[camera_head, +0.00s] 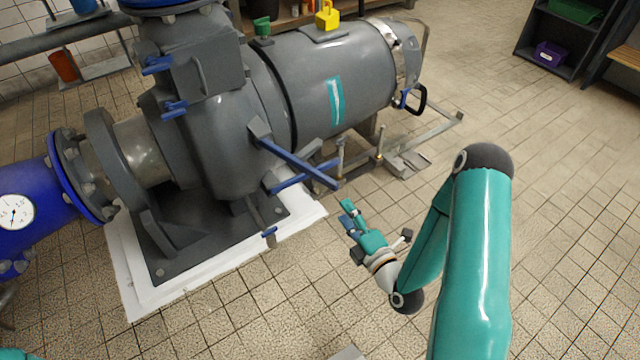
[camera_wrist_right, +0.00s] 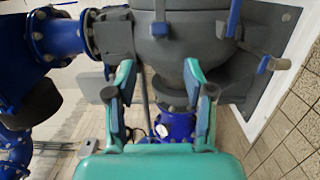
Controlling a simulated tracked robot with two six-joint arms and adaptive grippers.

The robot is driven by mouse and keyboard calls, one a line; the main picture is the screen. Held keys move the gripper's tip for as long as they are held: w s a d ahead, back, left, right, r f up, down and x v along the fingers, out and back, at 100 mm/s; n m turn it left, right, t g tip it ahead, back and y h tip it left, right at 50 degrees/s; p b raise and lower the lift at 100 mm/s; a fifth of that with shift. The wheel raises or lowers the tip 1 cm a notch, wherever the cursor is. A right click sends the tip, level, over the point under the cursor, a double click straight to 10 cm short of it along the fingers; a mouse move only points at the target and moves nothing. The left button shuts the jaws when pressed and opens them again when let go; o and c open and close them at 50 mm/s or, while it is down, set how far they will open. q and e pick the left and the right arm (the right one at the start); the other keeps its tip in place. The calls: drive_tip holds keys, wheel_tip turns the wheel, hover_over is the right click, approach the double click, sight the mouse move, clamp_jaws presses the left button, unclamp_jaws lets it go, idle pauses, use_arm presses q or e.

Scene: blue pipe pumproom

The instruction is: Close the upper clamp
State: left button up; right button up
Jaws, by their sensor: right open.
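My right gripper (camera_head: 346,212) is low in front of the grey pump (camera_head: 215,130), apart from it, with its fingers towards the pump. In the right wrist view the right gripper (camera_wrist_right: 160,100) has its two teal fingers spread with nothing between them. Long blue lever handles (camera_head: 298,163) stick out from the pump's near side, above and left of the gripper. Small blue handles (camera_head: 157,66) sit higher on the pump housing. I cannot tell which of these belongs to the upper clamp. Blue handles (camera_wrist_right: 265,65) also show at the upper right in the wrist view. My left gripper is out of view.
A grey motor (camera_head: 335,70) with a metal band and black handle (camera_head: 416,99) lies behind the levers. A metal frame (camera_head: 435,130) stands near the floor beside it. A blue pipe (camera_head: 40,200) with a gauge joins at left. Tiled floor is clear at front and right.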

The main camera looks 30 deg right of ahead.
sight(324, 184)
drive_tip(key=w+b, duration=0.1)
drive_tip(key=w, duration=0.3)
drive_tip(key=w+b, duration=0.1)
drive_tip(key=w, duration=0.4)
drive_tip(key=w+d+b, duration=0.1)
drive_tip(key=w, duration=0.3)
drive_tip(key=shift+w+b, duration=0.3)
drive_tip(key=shift+a, duration=0.1)
drive_tip(key=shift+c, duration=0.3)
drive_tip(key=shift+f, duration=0.1)
clamp_jaws()
